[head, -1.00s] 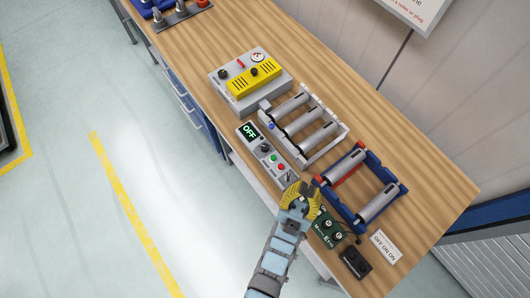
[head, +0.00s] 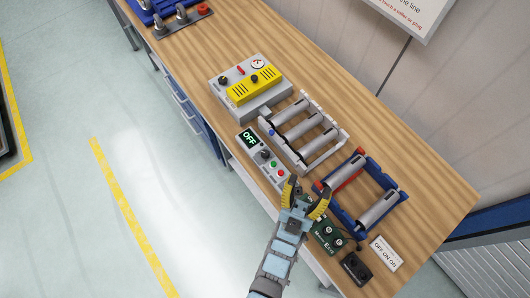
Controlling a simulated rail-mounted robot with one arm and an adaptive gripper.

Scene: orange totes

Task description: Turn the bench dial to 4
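A grey control box (head: 280,187) lies along the bench's front edge, with a lit display (head: 249,139) reading OFF. Below the display is a small dark dial (head: 265,153), with green and red buttons beside it. Which way its pointer faces is too small to tell. My gripper (head: 309,185) is open and empty, with its yellow-padded fingers spread. It is over the near end of the control box, apart from the dial and beyond the red button.
A grey roller frame (head: 343,135) and a blue roller frame (head: 400,185) stand right of the control box. A green circuit board (head: 324,238), a black box (head: 355,265) and a white label card (head: 386,254) lie near my gripper. The bench's back strip is clear.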

